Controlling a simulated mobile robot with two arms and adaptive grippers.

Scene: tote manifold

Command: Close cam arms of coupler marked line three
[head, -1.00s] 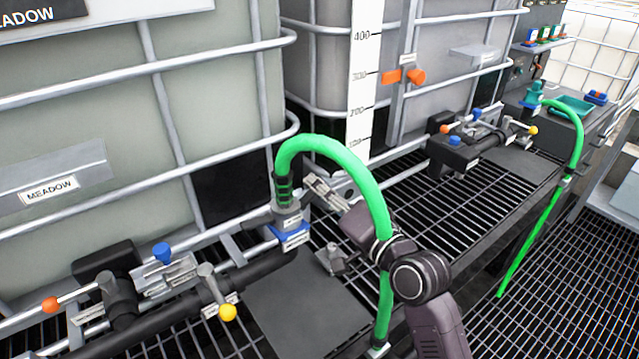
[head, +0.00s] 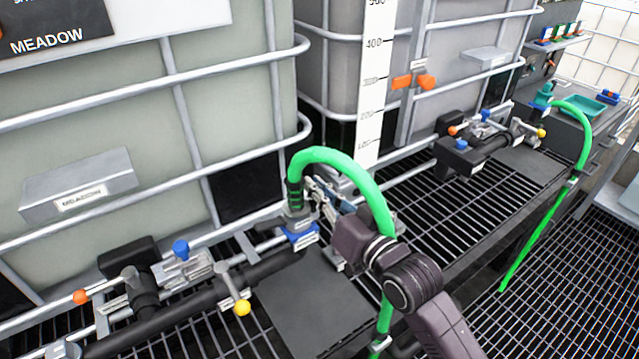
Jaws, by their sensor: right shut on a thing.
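A green hose (head: 330,156) arches down at its left end into a grey coupler (head: 296,212) with a black ribbed sleeve and a blue tag (head: 302,238). The tag's writing is too small to read. The coupler sits on the dark pipe manifold. My right gripper (head: 322,194) reaches in from the right behind the hose arch. Its fingers are beside the coupler's right side, shut on what appears to be a cam arm there. The hose partly hides the fingers and the arm. The coupler's far side is hidden. My left gripper is not in view.
Valves with a blue knob (head: 181,250) and a yellow knob (head: 242,307) stand left of the coupler. A flat dark plate (head: 315,305) lies in front. A large tote marked MEADOW (head: 110,110) stands behind. A second manifold (head: 465,155) and hanging hose (head: 540,230) are farther right.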

